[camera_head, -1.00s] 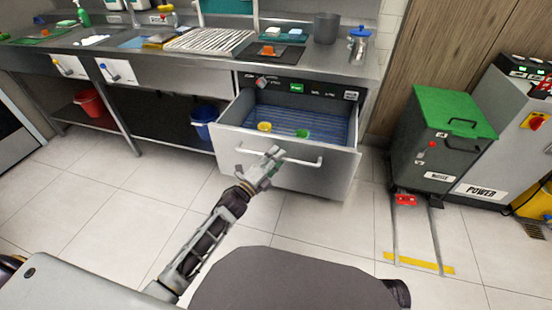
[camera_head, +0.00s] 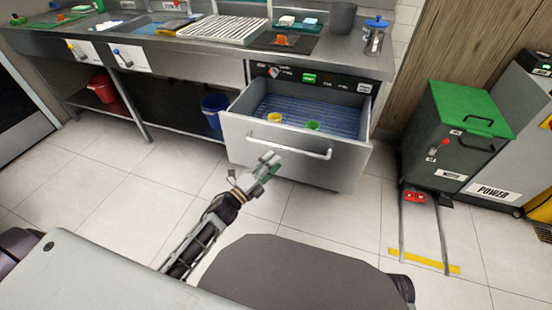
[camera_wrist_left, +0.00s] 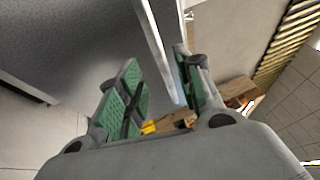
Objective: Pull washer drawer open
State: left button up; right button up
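The washer drawer (camera_head: 285,163) is a grey steel front under the counter. It stands pulled out, and its blue rack (camera_head: 335,120) with a yellow cup (camera_head: 274,118) and a green cup (camera_head: 313,126) shows inside. The white bar handle (camera_head: 305,152) runs across the front. My left gripper (camera_head: 270,160) is just in front of and below the handle's left half, apparently clear of it. In the left wrist view its green-padded fingers (camera_wrist_left: 158,90) are apart, with nothing held between them. A pale bar, likely the handle, shows beyond them. My right gripper is out of view.
The washer's control panel (camera_head: 309,78) is above the drawer. A dark bin with a green lid (camera_head: 470,110) stands to the right on floor rails. A blue bucket (camera_head: 214,108) and a red bucket (camera_head: 103,88) are under the counter. The floor before the drawer is clear.

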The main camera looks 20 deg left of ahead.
pick_arm(q)
jog(key=shift+v, duration=2.15)
